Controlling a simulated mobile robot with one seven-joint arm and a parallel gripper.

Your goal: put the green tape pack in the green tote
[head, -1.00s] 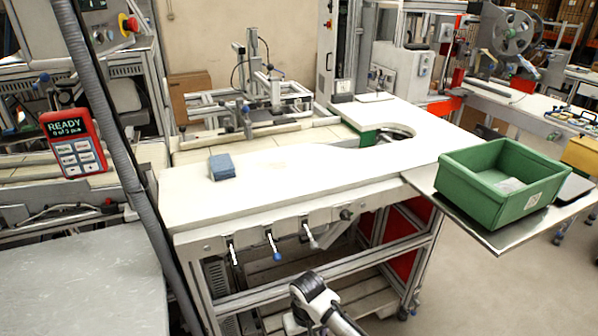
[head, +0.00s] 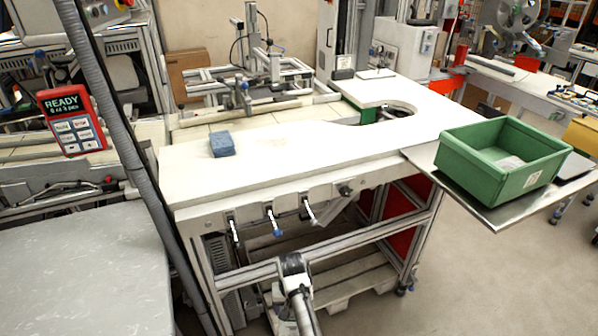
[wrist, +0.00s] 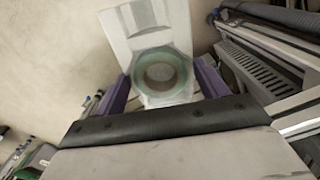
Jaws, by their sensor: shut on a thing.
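The green tape pack (wrist: 145,72), a pale green ring in a clear wrapping, shows in the wrist view between the purple fingers of my gripper (wrist: 160,88). My gripper is shut on it, and the pack is off any surface. In the head view only part of my arm shows at the bottom, and neither the gripper nor the pack is in sight there. The green tote (head: 502,160) stands on a metal shelf at the right of the white table. A pale label or sheet lies on its floor.
The white table (head: 300,160) is mostly clear, with a blue block (head: 221,144) at its left. The metal shelf (head: 478,207) juts out at the right end. A red READY panel (head: 71,121) and a dark hose stand at the left.

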